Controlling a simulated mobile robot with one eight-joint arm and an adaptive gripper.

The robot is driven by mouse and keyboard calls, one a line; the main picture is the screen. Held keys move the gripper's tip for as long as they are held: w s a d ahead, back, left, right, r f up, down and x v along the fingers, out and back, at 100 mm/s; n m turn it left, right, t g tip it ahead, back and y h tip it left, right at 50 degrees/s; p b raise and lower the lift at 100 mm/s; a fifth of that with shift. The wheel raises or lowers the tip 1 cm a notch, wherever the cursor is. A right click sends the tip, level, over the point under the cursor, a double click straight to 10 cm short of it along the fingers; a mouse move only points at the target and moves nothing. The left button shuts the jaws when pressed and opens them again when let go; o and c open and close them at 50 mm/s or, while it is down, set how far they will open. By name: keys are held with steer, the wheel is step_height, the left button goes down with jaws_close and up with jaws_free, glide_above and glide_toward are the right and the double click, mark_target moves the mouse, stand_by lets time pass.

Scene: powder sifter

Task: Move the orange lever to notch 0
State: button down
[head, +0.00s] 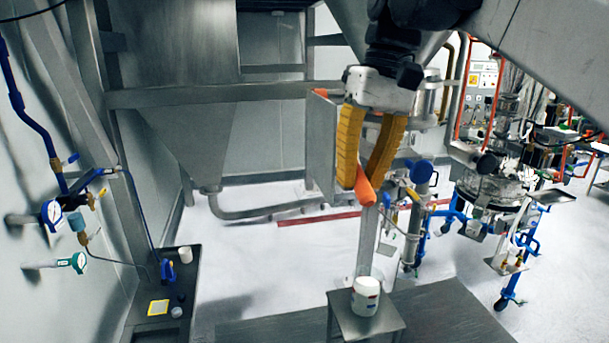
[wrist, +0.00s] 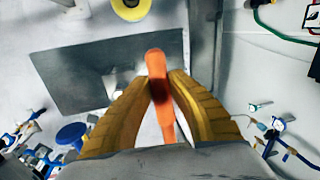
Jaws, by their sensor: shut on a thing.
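The orange lever (head: 365,189) sticks out near the grey metal box in the head view, with its free end pointing down and toward the camera. My gripper (head: 361,182) has yellow ribbed fingers that come down on either side of the lever and are shut on it. In the wrist view the lever (wrist: 159,92) runs between the two fingertips (wrist: 160,88), with one end showing past them. The notches and their numbers cannot be made out in either view.
A grey box panel (head: 322,145) stands just left of the fingers. A white jar (head: 365,296) sits on a small metal stand (head: 343,318) below. Blue-handled valves and pipework (head: 422,175) are close on the right.

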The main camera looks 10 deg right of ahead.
steer(key=c, duration=1.2)
jaws_free()
steer(key=r, duration=0.5)
steer(key=d+r, duration=0.1)
steer(key=r, duration=0.1)
steer(key=shift+d+r, duration=0.1)
steer(key=shift+r, duration=0.15)
